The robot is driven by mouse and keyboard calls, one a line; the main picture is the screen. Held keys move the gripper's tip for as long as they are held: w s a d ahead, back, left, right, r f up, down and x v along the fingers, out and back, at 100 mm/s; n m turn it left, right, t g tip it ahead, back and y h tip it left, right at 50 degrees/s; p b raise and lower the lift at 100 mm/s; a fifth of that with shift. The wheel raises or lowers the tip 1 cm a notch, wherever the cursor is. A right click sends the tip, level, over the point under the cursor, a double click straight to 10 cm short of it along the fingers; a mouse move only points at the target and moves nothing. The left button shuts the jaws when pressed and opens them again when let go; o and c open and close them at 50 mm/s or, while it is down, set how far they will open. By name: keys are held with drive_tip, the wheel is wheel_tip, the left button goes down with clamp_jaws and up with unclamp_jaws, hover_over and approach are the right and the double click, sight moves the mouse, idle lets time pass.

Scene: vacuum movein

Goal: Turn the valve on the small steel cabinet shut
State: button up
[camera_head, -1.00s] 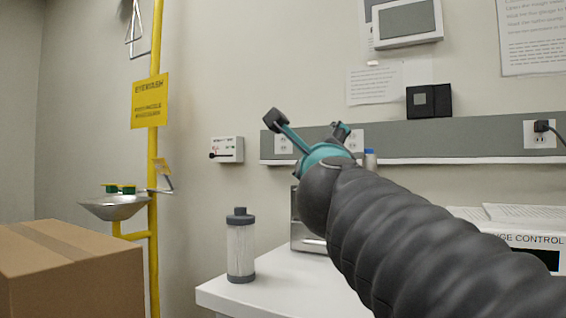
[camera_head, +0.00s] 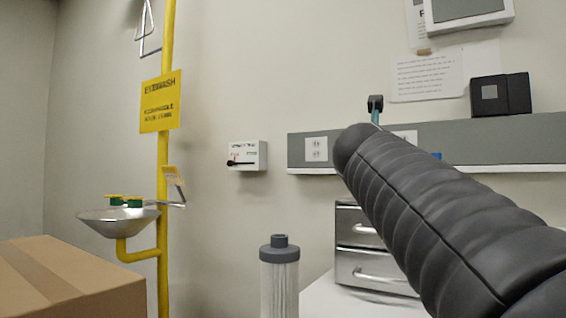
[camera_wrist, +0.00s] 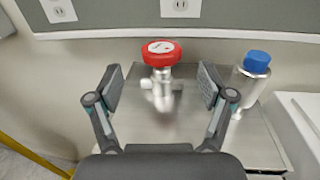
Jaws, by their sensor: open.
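The small steel cabinet (camera_head: 352,248) stands on the white counter, with drawer fronts and handles facing me in the head view. Its bare top (camera_wrist: 150,126) shows in the wrist view. The valve (camera_wrist: 161,54) has a red round handle with a white label and a metal body, and stands on the cabinet top near the wall. My gripper (camera_wrist: 160,83) is open and empty above the cabinet top, its two fingers on either side of the valve's line but on the near side of it, apart from it. In the head view my arm hides the valve and most of my gripper (camera_head: 375,108).
A metal bottle with a blue cap (camera_wrist: 251,77) stands right of the valve, close to my right finger. A cardboard box (camera_head: 75,280) and a yellow eyewash station (camera_head: 163,150) are at the left.

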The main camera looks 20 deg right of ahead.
drive_tip(key=shift+p+x, duration=0.3)
drive_tip(key=shift+x, duration=2.8)
drive_tip(key=c, duration=1.2)
